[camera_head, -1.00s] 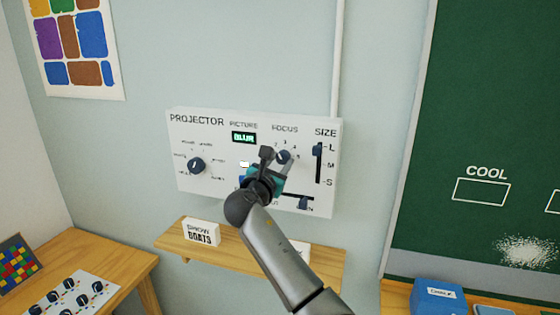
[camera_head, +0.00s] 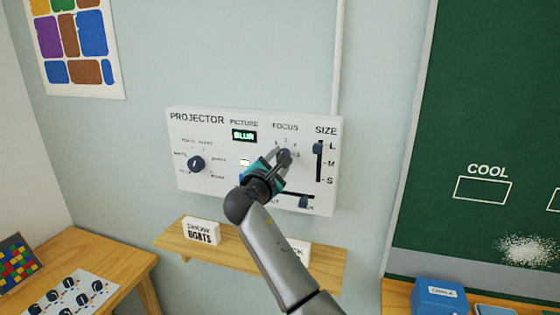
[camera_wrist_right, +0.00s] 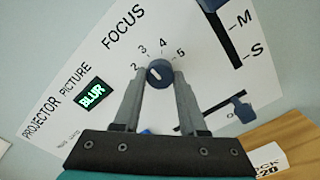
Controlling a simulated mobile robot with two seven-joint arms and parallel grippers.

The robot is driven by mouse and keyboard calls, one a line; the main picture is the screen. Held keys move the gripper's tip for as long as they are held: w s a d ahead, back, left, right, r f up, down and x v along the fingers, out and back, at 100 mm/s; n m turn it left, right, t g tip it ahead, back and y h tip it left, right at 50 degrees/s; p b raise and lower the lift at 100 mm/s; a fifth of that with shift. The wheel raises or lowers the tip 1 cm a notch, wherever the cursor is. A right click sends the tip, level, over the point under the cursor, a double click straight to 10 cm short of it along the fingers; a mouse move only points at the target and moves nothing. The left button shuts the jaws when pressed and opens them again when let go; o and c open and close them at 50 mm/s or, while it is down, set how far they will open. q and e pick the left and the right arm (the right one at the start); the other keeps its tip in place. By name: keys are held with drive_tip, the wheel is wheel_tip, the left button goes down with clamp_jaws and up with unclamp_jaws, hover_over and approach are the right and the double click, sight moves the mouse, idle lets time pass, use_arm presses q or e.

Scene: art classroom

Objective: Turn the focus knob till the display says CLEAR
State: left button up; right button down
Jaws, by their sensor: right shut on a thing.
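The focus knob (camera_wrist_right: 159,73) is a small dark blue round knob with a white mark, under the word FOCUS on the white projector panel (camera_head: 215,199). Numbers 2 to 5 show around it in the right wrist view. My right gripper (camera_wrist_right: 159,80) is shut on the knob, one finger on each side. In the head view the gripper (camera_head: 283,158) covers most of the knob. The display (camera_head: 244,136) glows green and reads BLUR; it also shows in the right wrist view (camera_wrist_right: 92,94). My left gripper is not in view.
A larger picture knob (camera_head: 196,163) is at the panel's left. A size slider (camera_head: 318,148) is close to the right of the focus knob, and another slider (camera_head: 303,202) is below. A wooden shelf (camera_head: 225,250) with small signs juts out beneath the panel.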

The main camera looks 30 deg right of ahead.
drive_tip(key=shift+c, duration=2.3)
unclamp_jaws()
drive_tip(key=shift+a, duration=0.1)
drive_tip(key=b+v, duration=0.2)
drive_tip(key=v, duration=1.3)
drive_tip(key=shift+s, duration=0.1)
